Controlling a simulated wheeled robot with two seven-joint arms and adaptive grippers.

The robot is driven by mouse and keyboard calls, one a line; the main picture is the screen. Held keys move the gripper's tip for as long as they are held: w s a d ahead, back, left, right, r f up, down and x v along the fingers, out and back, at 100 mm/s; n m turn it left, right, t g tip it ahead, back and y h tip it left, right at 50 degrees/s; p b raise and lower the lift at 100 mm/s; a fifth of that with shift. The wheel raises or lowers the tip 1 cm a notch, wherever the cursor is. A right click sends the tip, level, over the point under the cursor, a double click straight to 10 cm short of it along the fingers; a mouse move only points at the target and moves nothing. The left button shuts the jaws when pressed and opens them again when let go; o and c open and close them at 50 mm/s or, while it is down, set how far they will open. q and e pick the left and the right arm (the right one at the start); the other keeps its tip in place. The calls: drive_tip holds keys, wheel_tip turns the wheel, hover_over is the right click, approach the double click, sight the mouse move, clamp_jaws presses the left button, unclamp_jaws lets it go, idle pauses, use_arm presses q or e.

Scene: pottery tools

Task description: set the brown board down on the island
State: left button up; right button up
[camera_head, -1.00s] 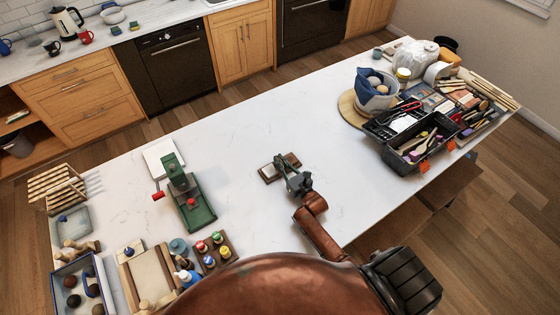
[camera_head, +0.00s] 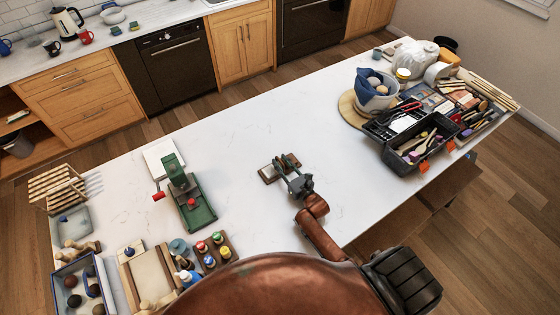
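The brown board (camera_head: 266,175) is a small dark brown piece with a pale patch. It appears to lie flat on the white island (camera_head: 310,125), near the middle. My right gripper (camera_head: 285,164) is just above and at the right part of the board, covering some of it. Its fingers look spread apart, one toward each side of the board's right part. Whether a finger still touches the board is too small to tell. My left gripper is not in view.
A green press (camera_head: 190,198) stands to the left, with paint bottles (camera_head: 211,250) in front of it. A black toolbox (camera_head: 420,142) and a bowl (camera_head: 374,95) with a blue cloth crowd the right end. The island around the board is clear.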

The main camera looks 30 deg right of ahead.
drive_tip(key=s, duration=0.3)
drive_tip(key=s+p, duration=0.1)
drive_tip(key=s, duration=0.2)
drive_tip(key=s+p, duration=0.1)
drive_tip(key=s, duration=0.3)
drive_tip(key=shift+d, duration=0.4)
drive_tip(key=shift+s, duration=0.55)
